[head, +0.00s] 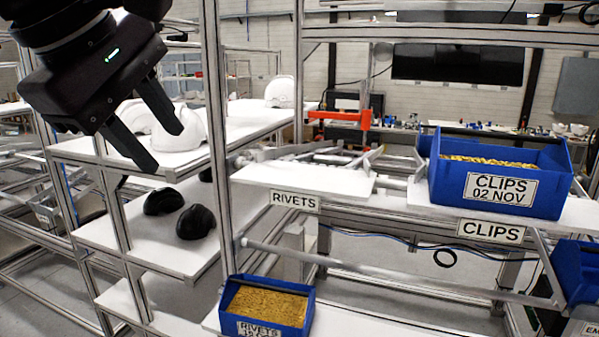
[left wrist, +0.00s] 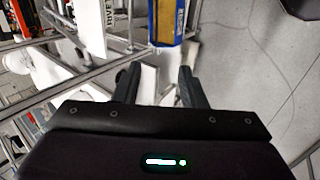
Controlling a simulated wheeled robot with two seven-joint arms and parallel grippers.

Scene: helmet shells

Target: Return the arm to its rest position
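My left gripper (head: 151,130) is at the upper left of the head view, raised in front of the shelf rack. Its two dark fingers are apart with nothing between them. The left wrist view also shows this gripper (left wrist: 158,85) with its fingers spread and empty. White helmet shells (head: 181,131) stand on the upper shelf behind the fingers, partly hidden by them. Black helmet shells (head: 196,222) lie on the shelf below. My right gripper shows in neither view.
A blue clips bin (head: 499,191) stands on the right shelf, and a blue rivets bin (head: 268,303) sits lower in the middle. Metal uprights (head: 215,120) rise close to the left gripper. The white shelf above the rivets label (head: 295,202) has a bare surface.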

